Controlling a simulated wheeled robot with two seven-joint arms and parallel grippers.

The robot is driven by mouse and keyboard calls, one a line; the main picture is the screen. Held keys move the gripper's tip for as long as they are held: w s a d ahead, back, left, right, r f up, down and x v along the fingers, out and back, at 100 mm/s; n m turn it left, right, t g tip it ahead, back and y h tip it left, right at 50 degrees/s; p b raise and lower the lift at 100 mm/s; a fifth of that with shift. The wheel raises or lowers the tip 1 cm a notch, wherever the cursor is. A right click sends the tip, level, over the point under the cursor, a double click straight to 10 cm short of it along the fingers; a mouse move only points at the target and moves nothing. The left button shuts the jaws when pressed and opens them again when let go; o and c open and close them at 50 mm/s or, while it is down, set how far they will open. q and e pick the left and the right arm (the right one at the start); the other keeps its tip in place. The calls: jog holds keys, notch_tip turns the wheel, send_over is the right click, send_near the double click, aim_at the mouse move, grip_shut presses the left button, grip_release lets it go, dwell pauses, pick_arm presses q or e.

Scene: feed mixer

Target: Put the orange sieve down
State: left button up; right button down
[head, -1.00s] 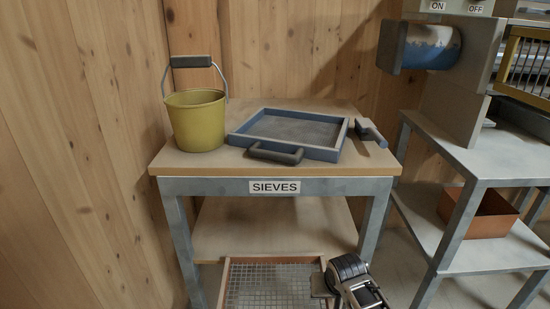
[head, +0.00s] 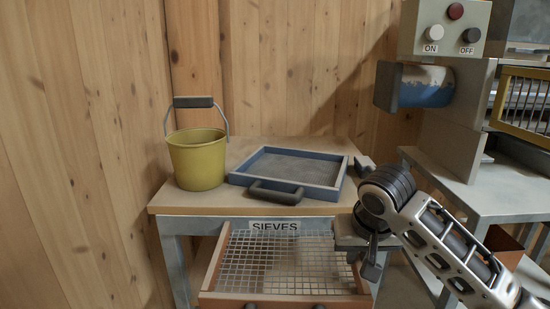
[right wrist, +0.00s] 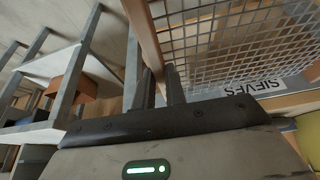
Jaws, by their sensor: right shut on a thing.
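The orange sieve (head: 287,302) has a wooden orange-brown frame and a wire mesh. My right gripper (head: 357,247) is shut on the sieve's right side. In the right wrist view the fingers (right wrist: 163,85) close around the sieve's frame bar (right wrist: 143,35). A blue sieve (head: 336,178) with a dark handle lies on the table top. My left gripper is not in view.
A yellow bucket (head: 197,160) stands at the table's left end. The machine with ON and OFF buttons (head: 446,30) stands right. Little free table top remains.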

jog(key=s+d+r, duration=0.2)
jog(key=s, duration=0.4)
jog(key=s+d+r, duration=0.1)
jog(key=s+r, duration=0.2)
jog(key=s, duration=0.4)
jog(key=shift+n, duration=0.3)
jog(key=a, duration=1.1)
jog(key=shift+a, duration=0.35)
jog(key=shift+s+d+f, duration=0.1)
jog(key=shift+f, duration=0.05)
